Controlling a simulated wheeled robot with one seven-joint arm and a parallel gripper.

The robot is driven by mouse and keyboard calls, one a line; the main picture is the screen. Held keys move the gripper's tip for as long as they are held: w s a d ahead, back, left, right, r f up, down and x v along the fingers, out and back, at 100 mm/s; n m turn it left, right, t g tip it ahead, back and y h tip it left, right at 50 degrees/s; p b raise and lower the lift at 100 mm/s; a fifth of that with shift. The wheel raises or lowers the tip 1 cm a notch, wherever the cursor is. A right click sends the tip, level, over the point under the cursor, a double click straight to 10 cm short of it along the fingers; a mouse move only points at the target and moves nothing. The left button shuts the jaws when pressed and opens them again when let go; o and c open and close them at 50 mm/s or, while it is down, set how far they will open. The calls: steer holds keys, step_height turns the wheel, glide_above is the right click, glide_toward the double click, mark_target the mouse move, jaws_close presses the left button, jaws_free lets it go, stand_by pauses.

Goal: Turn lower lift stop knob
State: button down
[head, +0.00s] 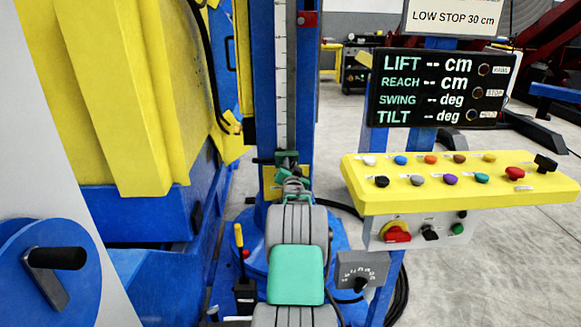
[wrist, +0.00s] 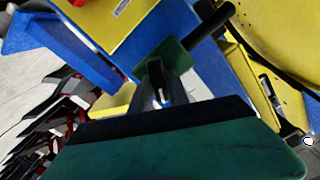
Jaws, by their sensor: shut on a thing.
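The lower lift stop is a green block (head: 287,158) on the blue column with the scale strip, with a dark rod sticking out to one side. In the wrist view the green block (wrist: 172,54) and the dark rod (wrist: 212,27) show beyond my fingers. My gripper (head: 288,172) is at the block, its fingers closed on the dark knob at the block's front. The wrist view shows the fingertips (wrist: 158,80) close together there. The knob is mostly hidden between the fingers, and its turn angle cannot be told.
A sign (head: 457,17) reads LOW STOP 30 cm. The display (head: 438,88) shows dashes for lift, reach, swing and tilt. A yellow button panel (head: 460,193) stands at right. A big yellow and blue machine body (head: 120,100) is close on the left.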

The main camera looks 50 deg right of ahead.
steer(key=shift+f+n+b, duration=0.2)
steer(key=shift+n+b, duration=0.2)
steer(key=shift+b, duration=0.15)
steer(key=shift+f+n+b, duration=0.1)
steer(key=shift+n+b, duration=0.5)
steer(key=shift+b, duration=0.4)
steer(key=n+b, duration=0.3)
steer(key=b, duration=0.1)
steer(key=shift+w+a, duration=0.1)
steer(key=n+b, duration=0.3)
steer(key=n, duration=0.1)
steer(key=shift+b, duration=0.4)
steer(key=n+b, duration=0.2)
steer(key=n, duration=0.1)
steer(key=shift+w+a+n+b, duration=0.1)
steer(key=shift+w+n+b, duration=0.05)
steer(key=shift+n+b, duration=0.2)
steer(key=n+b, duration=0.3)
steer(key=n, duration=0.2)
steer(key=shift+n, duration=0.25)
steer(key=n+b, duration=0.2)
steer(key=n, duration=0.3)
steer(key=shift+a+n, duration=0.1)
steer(key=shift+n, duration=0.2)
